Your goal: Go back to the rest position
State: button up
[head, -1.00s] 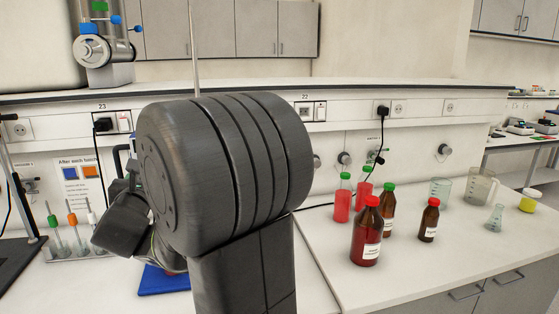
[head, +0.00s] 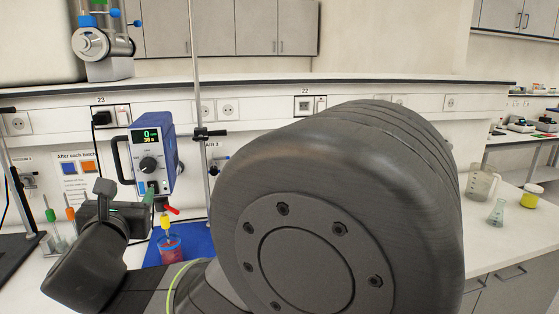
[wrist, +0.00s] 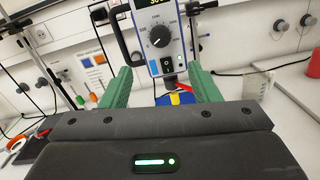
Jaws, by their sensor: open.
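My gripper shows in the wrist view (wrist: 160,75) with its two green fingers spread apart and nothing between them. In the head view my gripper (head: 147,194) is at the left, partly hidden by my own arm, in front of the blue stirrer unit (head: 165,135). The stirrer unit has a lit display and a dial, and it also fills the top centre of the wrist view (wrist: 157,30). Below it a beaker of red liquid (head: 171,252) stands on a blue mat (head: 203,238), with a yellow part above it.
A rack with coloured-topped tubes (head: 57,238) stands at the left. A metal stand rod (head: 196,90) rises behind the mat. A beaker (head: 482,183), a flask (head: 496,212) and a yellow jar (head: 530,197) are at the right. My arm hides the middle of the bench.

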jog(key=w+p, duration=0.1)
jog(key=w, duration=0.3)
jog(key=w+a, duration=0.1)
jog(key=w, duration=0.3)
jog(key=w+a+p, duration=0.1)
jog(key=w, duration=0.3)
jog(key=shift+w+a+r+p, duration=0.2)
jog(key=shift+w+r+p, duration=0.05)
jog(key=shift+w+p, duration=0.1)
jog(key=shift+w+a+m, duration=0.1)
jog(key=shift+w+m, duration=0.1)
jog(key=shift+m, duration=0.1)
jog(key=shift+s+r+m+p, duration=0.1)
jog(key=shift+s+m+p, duration=0.05)
jog(key=shift+m+p, duration=0.5)
jog(key=m+p, duration=0.3)
jog(key=m, duration=0.1)
jog(key=b, duration=0.3)
send_near(146, 166)
jog(key=shift+s+d, duration=0.2)
jog(key=shift+s, duration=0.7)
jog(key=shift+s+d, duration=0.15)
jog(key=shift+s, duration=0.75)
jog(key=shift+m, duration=0.25)
